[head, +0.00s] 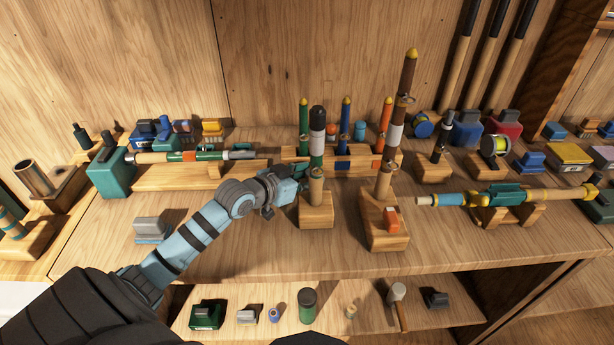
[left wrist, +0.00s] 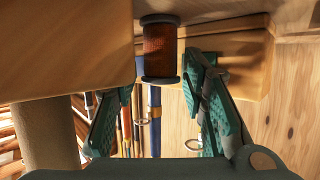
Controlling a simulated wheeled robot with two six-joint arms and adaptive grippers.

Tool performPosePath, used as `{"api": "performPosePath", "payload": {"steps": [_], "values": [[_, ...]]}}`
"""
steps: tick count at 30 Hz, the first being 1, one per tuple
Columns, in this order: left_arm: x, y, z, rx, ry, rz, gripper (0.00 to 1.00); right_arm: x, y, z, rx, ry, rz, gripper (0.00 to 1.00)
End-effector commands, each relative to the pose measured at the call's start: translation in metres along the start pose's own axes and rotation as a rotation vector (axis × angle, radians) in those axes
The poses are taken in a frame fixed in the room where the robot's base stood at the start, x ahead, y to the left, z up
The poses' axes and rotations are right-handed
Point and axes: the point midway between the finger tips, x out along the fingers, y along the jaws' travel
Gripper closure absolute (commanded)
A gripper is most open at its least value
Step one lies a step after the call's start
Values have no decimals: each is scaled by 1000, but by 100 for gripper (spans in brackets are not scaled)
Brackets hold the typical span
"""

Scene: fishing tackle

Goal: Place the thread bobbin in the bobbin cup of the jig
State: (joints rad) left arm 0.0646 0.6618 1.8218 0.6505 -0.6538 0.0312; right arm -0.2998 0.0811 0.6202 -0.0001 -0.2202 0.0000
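A spool with a dark copper-brown winding and grey end flanges, which looks like the thread bobbin (left wrist: 160,48), is upright in the left wrist view, just ahead of my left fingertips. My left gripper (left wrist: 162,82) has its fingers apart, one on each side of the spool's line, with visible gaps. In the head view my left gripper (head: 290,188) is beside a wooden stand (head: 316,216) carrying an upright rod; the bobbin is not clear there. I cannot tell which fixture is the jig or where its bobbin cup is. My right gripper is out of view.
Upright rods stand close around my left gripper. A second wooden stand (head: 388,238) with an orange block (head: 391,220) is to its right. A horizontal rod (head: 455,199) rests on a cradle further right. The shelf front (head: 270,255) is clear.

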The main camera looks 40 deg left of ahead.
Motion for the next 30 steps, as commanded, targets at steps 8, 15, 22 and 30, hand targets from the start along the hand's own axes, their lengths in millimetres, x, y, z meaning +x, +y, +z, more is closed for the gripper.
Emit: {"api": "performPosePath", "payload": {"steps": [8, 15, 22, 30], "values": [[-6, -1, -3, 2, -2, -2, 62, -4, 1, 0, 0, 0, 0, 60], [-55, -2, -6, 8, -8, -4, 62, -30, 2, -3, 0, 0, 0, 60], [-108, -1, -12, 0, -3, -2, 62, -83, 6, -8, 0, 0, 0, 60], [-134, 0, -30, -46, 0, -9, 65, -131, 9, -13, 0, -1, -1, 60]]}}
